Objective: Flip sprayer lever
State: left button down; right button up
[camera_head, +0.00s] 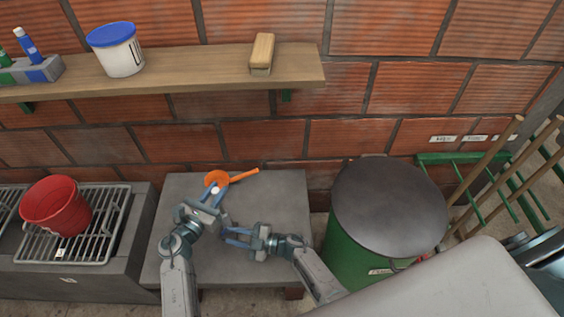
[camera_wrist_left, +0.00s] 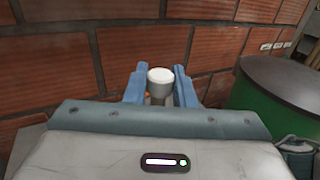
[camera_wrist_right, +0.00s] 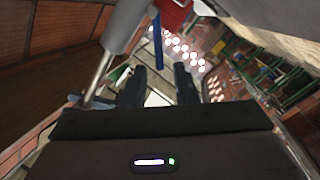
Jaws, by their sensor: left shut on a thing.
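An orange part with a round end and a straight handle (camera_head: 244,176), apparently the sprayer lever, shows at the back edge of the grey table, its handle pointing right. A white-capped post (camera_wrist_left: 160,77) stands upright between the fingers of my left gripper (camera_wrist_left: 160,86); an orange bit shows low beside it. My left gripper (camera_head: 220,190) is shut on this post at the orange part's near side. The rest of the sprayer is hidden. My right gripper (camera_head: 228,236) is open and empty, nearer the front and pointing left. It also shows in the right wrist view (camera_wrist_right: 159,75).
The grey table (camera_head: 285,190) is mostly bare. A green barrel with a dark lid (camera_head: 390,205) stands to its right. A red bucket (camera_head: 57,205) sits on a grate at left. A wooden shelf (camera_head: 200,72) runs above. Tool handles (camera_head: 485,165) lean at right.

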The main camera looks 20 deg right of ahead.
pick_arm(q)
jog(key=shift+f, duration=0.1)
pick_arm(e)
jog(key=w+v, duration=0.1)
jog(key=v, duration=0.7)
jog(key=w+d+r+m+t+h, duration=0.2)
jog(key=d+r+m+t+h, duration=0.1)
jog(key=r, duration=0.5)
jog(key=w+d+r+m+t+h, duration=0.2)
jog(key=d+r+m+t+h, duration=0.1)
jog(key=r, duration=0.5)
jog(key=w+d+r+m+t+h, duration=0.3)
jog(key=d+r+m, duration=0.1)
jog(key=r, duration=0.5)
jog(key=shift+m, duration=0.8)
pick_arm(q)
jog(key=c, duration=1.1)
grip_release()
jog(key=shift+c, duration=0.2)
pick_arm(e)
jog(key=shift+f, duration=0.1)
pick_arm(q)
jog(key=shift+s+a, duration=0.1)
